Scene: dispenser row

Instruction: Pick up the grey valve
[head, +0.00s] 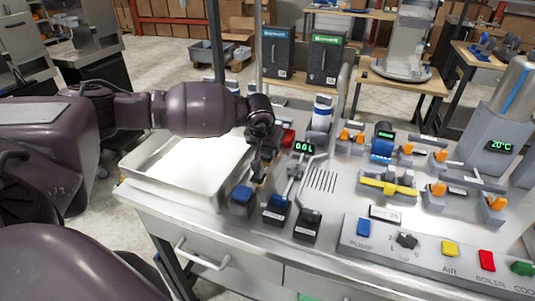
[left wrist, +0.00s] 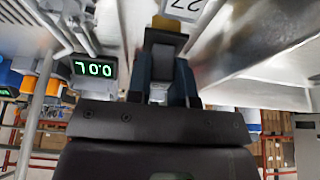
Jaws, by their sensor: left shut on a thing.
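My left gripper (head: 260,172) reaches in from the left over the metal counter, beside the right edge of the tray. In the left wrist view, its two dark fingers (left wrist: 161,82) are shut on a grey piece that looks like the grey valve (left wrist: 160,48), with a tan part at its far end. In the head view the fingers and wrist mostly hide this piece. I cannot tell whether it touches the counter. My right gripper is out of view.
An empty metal tray (head: 150,178) lies left of the gripper. A blue-topped block (head: 242,194) stands just below it, with a dark block (head: 308,224) further right. A green-lit display (head: 303,147) is close on the right. A button panel (head: 430,253) fills the front right.

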